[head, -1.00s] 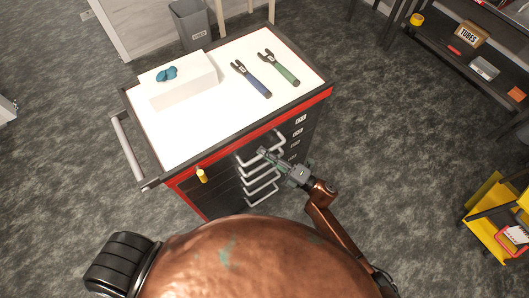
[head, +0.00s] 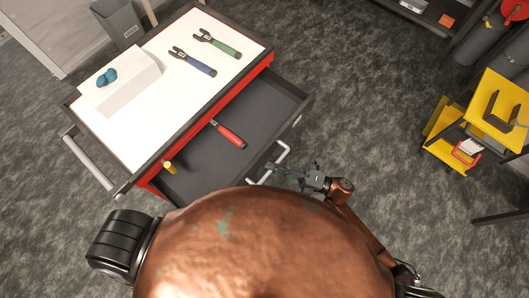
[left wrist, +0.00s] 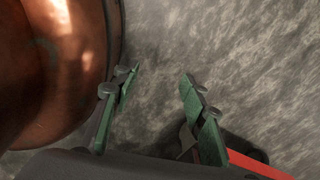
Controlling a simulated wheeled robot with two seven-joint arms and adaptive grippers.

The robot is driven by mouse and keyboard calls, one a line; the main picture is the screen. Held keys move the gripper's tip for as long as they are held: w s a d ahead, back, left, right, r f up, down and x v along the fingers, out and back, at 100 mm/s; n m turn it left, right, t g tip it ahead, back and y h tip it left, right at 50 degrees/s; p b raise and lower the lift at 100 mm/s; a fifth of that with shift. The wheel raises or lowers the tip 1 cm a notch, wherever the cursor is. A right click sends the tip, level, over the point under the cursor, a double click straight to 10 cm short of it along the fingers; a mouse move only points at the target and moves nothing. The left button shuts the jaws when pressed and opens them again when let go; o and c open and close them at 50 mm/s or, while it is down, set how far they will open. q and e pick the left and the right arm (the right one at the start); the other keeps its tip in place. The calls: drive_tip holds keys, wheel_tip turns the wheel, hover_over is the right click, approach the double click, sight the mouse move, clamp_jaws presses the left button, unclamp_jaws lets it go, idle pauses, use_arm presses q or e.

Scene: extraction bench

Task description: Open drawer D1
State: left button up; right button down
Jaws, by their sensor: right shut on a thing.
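The top drawer (head: 262,110) of the red and dark grey cabinet stands pulled far out; its label is too small to read. A red-handled tool (head: 228,135) lies inside on the dark floor of the drawer. My right gripper (head: 277,169) is shut on the pale bar handle (head: 284,150) at the drawer's front. Part of the drawer front and the lower drawers are hidden behind my body. My left gripper (left wrist: 160,88) shows only in the left wrist view, open and empty above the grey floor.
The white cabinet top (head: 120,130) bears a white block (head: 130,85) with a blue item (head: 106,78), blue pliers (head: 195,63) and green pliers (head: 217,43). A yellow-orange item (head: 169,167) is at the front edge. A yellow cart (head: 490,110) stands right; floor between is clear.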

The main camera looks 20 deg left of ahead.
use_arm(q)
drive_tip(key=shift+s+r, duration=0.25)
drive_tip(key=shift+s, duration=0.15)
use_arm(e)
drive_tip(key=s+d, duration=0.2)
drive_tip(key=d, duration=0.5)
drive_tip(key=shift+s, duration=0.4)
drive_tip(key=c, duration=2)
unclamp_jaws()
use_arm(q)
drive_tip(key=shift+s, duration=0.2)
use_arm(e)
drive_tip(key=shift+o, duration=0.2)
drive_tip(key=d+f, duration=0.2)
drive_tip(key=d, duration=1)
drive_tip(key=shift+s, duration=0.2)
drive_tip(key=shift+f, duration=0.1)
